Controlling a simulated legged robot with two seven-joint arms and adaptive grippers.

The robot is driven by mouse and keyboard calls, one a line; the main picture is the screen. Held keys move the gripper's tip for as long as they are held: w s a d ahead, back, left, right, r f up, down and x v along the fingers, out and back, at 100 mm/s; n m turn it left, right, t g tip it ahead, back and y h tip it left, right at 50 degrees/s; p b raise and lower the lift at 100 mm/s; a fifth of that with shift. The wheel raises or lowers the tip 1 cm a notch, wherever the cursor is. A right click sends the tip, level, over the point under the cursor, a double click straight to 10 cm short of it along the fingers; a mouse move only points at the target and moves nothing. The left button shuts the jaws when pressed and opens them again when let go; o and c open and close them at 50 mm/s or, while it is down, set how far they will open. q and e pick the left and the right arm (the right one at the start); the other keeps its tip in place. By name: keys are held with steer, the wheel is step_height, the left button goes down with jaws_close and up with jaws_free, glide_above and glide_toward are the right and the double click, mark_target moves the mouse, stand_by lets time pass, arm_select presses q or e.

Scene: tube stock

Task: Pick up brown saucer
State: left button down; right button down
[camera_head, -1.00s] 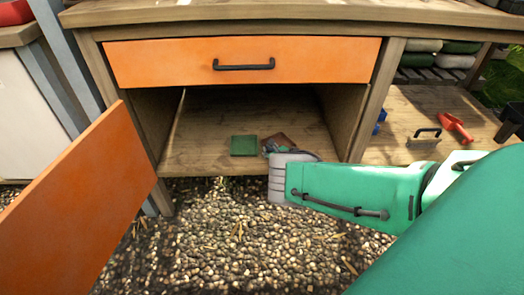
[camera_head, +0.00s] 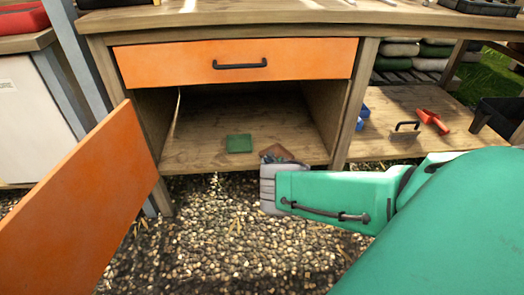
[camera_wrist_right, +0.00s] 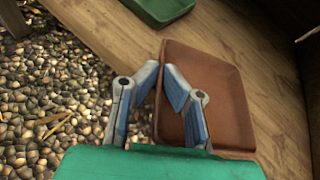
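The brown saucer (camera_head: 283,153) is a square, shallow dish near the front edge of the cabinet's lower shelf, and looks tilted. In the right wrist view the brown saucer (camera_wrist_right: 215,95) fills the centre right. My right gripper (camera_head: 270,157) reaches it from the front. In the wrist view my right gripper (camera_wrist_right: 161,72) has its fingertips close together on either side of the saucer's near rim, so it looks shut on it. I cannot tell whether the saucer still touches the shelf. My left gripper is not in view.
A green saucer (camera_head: 239,144) lies left of it on the shelf (camera_head: 200,155). An orange drawer (camera_head: 235,62) is above and an open orange door (camera_head: 85,205) stands at left. A red scoop (camera_head: 433,121) lies on the right-hand shelf. Gravel (camera_head: 215,240) covers the ground.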

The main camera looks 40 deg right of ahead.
steer(key=shift+s+a, duration=0.15)
steer(key=shift+s, duration=0.15)
steer(key=c, duration=1.6)
jaws_free()
steer(key=shift+f, duration=0.1)
steer(key=shift+c, duration=0.2)
steer(key=shift+s, duration=0.1)
steer(key=v, duration=1.1)
steer(key=shift+s, duration=0.35)
steer(key=shift+c, duration=0.2)
